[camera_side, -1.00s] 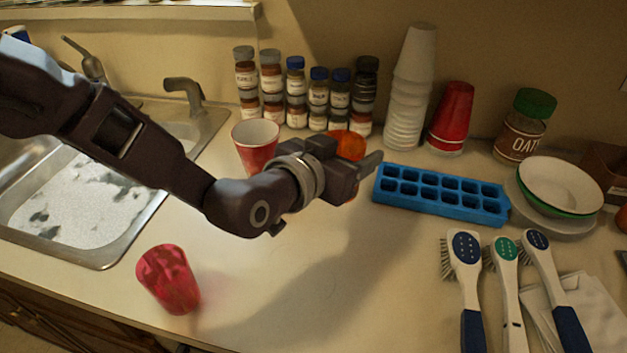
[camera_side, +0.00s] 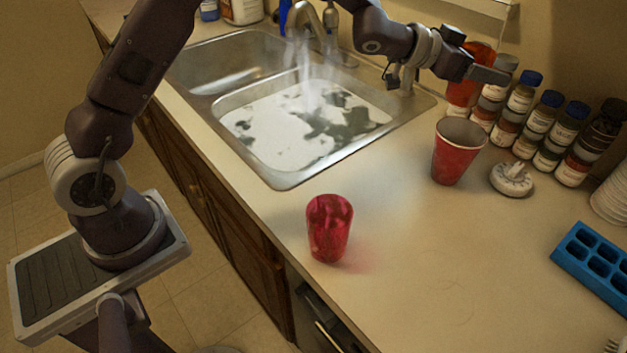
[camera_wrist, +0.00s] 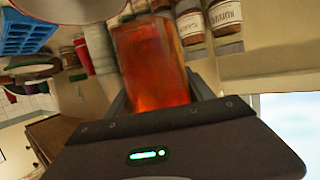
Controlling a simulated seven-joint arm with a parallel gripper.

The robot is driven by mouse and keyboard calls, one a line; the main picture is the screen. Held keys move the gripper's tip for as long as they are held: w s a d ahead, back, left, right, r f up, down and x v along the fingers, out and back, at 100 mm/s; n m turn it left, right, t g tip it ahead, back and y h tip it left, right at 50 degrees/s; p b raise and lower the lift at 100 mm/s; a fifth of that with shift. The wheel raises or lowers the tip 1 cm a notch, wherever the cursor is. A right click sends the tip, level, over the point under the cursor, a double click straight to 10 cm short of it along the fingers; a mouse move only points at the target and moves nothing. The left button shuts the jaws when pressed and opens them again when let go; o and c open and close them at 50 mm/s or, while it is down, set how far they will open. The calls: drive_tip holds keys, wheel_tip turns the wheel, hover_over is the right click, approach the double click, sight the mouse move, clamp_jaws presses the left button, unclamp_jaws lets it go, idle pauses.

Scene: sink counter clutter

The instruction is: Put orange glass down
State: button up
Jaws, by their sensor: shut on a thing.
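The orange glass (camera_side: 464,92) is translucent and is held near the spice jars at the back of the counter, partly hidden behind my gripper. My gripper (camera_side: 484,73) is shut on it, with a finger across its side. In the wrist view the glass (camera_wrist: 150,65) fills the space between the fingers of my gripper (camera_wrist: 158,88). I cannot tell whether its base touches the counter.
A red cup (camera_side: 456,158) and a white round object (camera_side: 511,179) stand in front of the spice jars (camera_side: 540,125). A pink-red glass (camera_side: 329,228) stands near the counter's front edge. The sink (camera_side: 290,165) is left, its tap running. Open counter lies front right.

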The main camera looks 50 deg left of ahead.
drive_tip(key=s+a+f+m+g+h, duration=0.1)
drive_tip(key=s+a+f, duration=0.15)
drive_tip(key=a, duration=0.45)
drive_tip(key=s+a+f+m+g+h, duration=0.1)
drive_tip(key=a+f+m+h, duration=0.1)
drive_tip(key=a+f, duration=0.3)
drive_tip(key=s+a+f+m+g+h, duration=0.3)
drive_tip(key=s+a+f+m+g, duration=0.15)
drive_tip(key=s+a+f, duration=1.05)
drive_tip(key=shift+g, duration=0.25)
drive_tip(key=f, duration=0.5)
drive_tip(key=s+d+f, duration=0.1)
drive_tip(key=f, duration=0.1)
drive_tip(key=shift+s+d+f, duration=0.1)
drive_tip(key=shift+f, duration=0.5)
drive_tip(key=shift+f, duration=0.6)
drive_tip(key=o, duration=1.7)
drive_tip(key=shift+o, duration=0.2)
